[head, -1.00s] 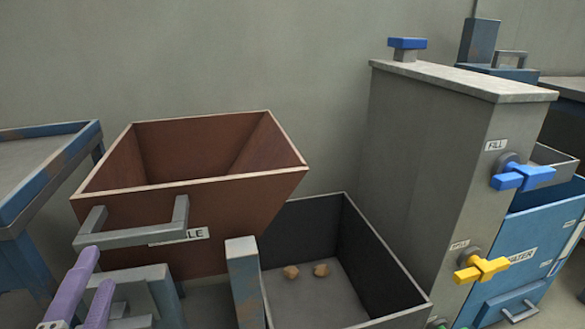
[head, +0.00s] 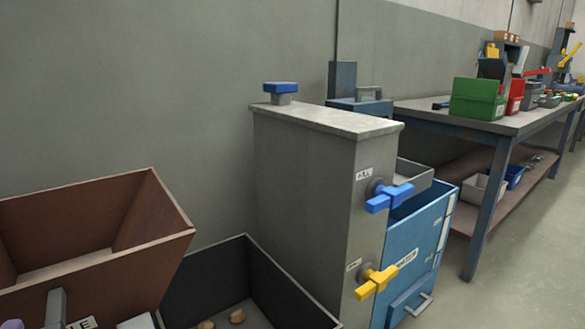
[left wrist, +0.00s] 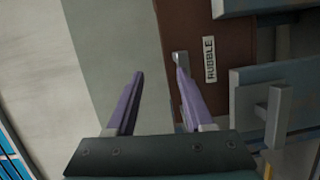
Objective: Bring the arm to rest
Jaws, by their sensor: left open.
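My left gripper (left wrist: 159,76) has two purple fingers that stand apart with nothing between them. In the left wrist view its right finger is close to a grey bar on the brown bin (left wrist: 232,40) labelled RUBBLE (left wrist: 209,60); I cannot tell whether they touch. In the head view only a small purple tip (head: 12,324) shows at the bottom left corner. The brown bin (head: 95,255) is tilted there, and its grey handle (head: 57,308) is partly cut off. My right gripper is in neither view.
A dark open box (head: 205,275) with small brown lumps (head: 237,316) stands right of the bin. A grey cabinet (head: 300,190) has blue (head: 390,197) and yellow (head: 376,282) valve handles. A workbench (head: 480,120) with coloured bins stands far right. Floor (head: 520,260) is clear there.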

